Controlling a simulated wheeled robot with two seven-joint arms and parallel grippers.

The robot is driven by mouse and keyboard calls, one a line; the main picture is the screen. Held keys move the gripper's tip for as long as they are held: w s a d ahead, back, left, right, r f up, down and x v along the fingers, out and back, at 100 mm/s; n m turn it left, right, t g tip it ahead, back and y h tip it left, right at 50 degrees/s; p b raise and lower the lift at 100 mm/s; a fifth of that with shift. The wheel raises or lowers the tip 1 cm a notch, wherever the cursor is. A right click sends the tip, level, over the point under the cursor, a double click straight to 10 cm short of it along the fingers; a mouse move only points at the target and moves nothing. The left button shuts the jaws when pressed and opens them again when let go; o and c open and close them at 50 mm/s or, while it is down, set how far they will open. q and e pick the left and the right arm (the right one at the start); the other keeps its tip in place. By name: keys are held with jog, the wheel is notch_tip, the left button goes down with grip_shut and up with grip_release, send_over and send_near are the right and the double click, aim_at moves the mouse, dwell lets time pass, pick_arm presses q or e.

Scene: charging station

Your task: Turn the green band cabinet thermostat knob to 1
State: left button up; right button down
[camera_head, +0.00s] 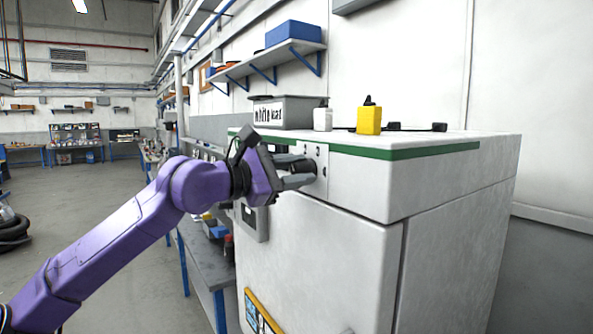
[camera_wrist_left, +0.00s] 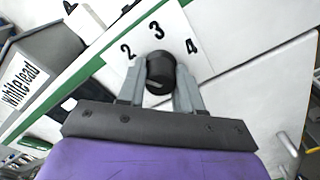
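The white cabinet with a green band (camera_head: 400,154) stands at the centre right. Its black thermostat knob (camera_wrist_left: 160,68) sits on a white dial plate in the left wrist view, with the numbers 2, 3 and 4 around it. The number 1 is not visible there. My left gripper (camera_wrist_left: 160,82) has a finger on each side of the knob, and the knob fills the gap between the fingertips. In the head view my left gripper (camera_head: 308,174) reaches the cabinet's upper front panel and largely hides the knob. I cannot make out the knob's pointer. My right gripper is not in view.
On the cabinet top stand a grey "white lead" box (camera_head: 290,112), a white bottle (camera_head: 322,119) and a yellow container (camera_head: 369,121). A workbench (camera_head: 208,262) runs along the cabinet's left side. The floor (camera_head: 95,205) on the left is mostly open.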

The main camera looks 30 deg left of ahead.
pick_arm(q)
jog(key=n+b, duration=0.2)
jog(key=b, duration=0.1)
jog(key=shift+f+n, duration=0.2)
jog(key=shift+n, duration=0.1)
jog(key=n+b, duration=0.3)
jog(key=shift+n, duration=0.3)
jog(key=n+b, duration=0.3)
jog(key=shift+r+n+b, duration=0.15)
jog(key=shift+n+b, duration=0.7)
jog(key=shift+n, duration=0.45)
jog(key=shift+r, duration=0.1)
jog(key=o, duration=1)
